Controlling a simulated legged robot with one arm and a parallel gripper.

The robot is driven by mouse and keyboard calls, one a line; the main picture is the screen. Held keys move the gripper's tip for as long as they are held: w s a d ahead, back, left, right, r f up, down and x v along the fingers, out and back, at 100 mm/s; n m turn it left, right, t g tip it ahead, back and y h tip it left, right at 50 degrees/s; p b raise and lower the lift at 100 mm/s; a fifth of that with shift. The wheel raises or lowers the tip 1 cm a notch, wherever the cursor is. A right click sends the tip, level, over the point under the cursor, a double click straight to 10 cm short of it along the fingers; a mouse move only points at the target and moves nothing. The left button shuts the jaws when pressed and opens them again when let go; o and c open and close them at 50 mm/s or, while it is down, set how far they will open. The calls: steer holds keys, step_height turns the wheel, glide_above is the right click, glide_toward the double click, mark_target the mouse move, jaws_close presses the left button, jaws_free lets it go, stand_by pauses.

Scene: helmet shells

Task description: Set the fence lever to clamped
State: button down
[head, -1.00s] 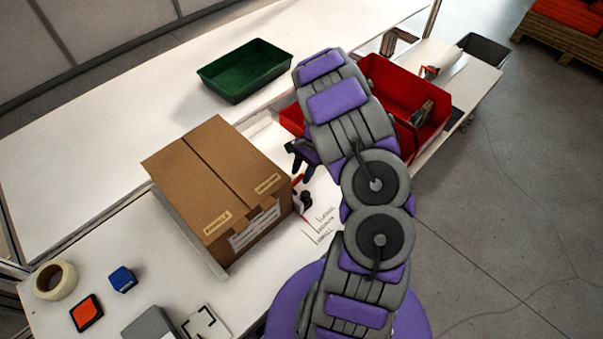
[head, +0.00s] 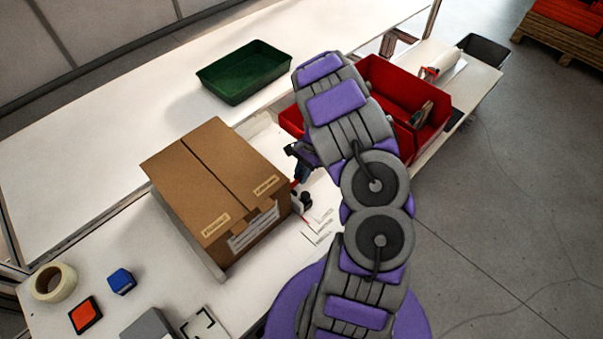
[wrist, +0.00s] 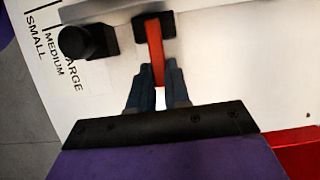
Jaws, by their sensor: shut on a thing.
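The fence lever is a thin red bar (wrist: 154,42) on a black mount in the wrist view. My gripper (wrist: 161,80) has its two blue-grey fingers closed on both sides of the lever's near end. In the head view, my gripper (head: 301,172) is just right of the cardboard box, partly hidden by my arm. A small red bit of the lever (head: 294,184) shows below the fingers. A black knob (wrist: 88,41) sits left of the lever, near the printed words small, medium and large.
The cardboard box (head: 215,185) stands close beside my gripper. Red bins (head: 425,100) are behind my arm, and a green tray (head: 245,72) lies on the back bench. Tape (head: 54,282), a blue block (head: 122,281) and an orange-topped item (head: 86,314) lie at the front left.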

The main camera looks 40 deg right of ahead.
steer(key=shift+w, duration=0.1)
steer(key=shift+a+f+y+p, duration=0.1)
steer(key=shift+y+p, duration=0.2)
steer(key=shift+p, duration=0.05)
steer(key=shift+f+y+p, duration=0.3)
steer(key=shift+y+p, duration=0.1)
steer(key=c, duration=1.1)
jaws_free()
steer(key=shift+d+f, duration=0.1)
steer(key=shift+d, duration=0.2)
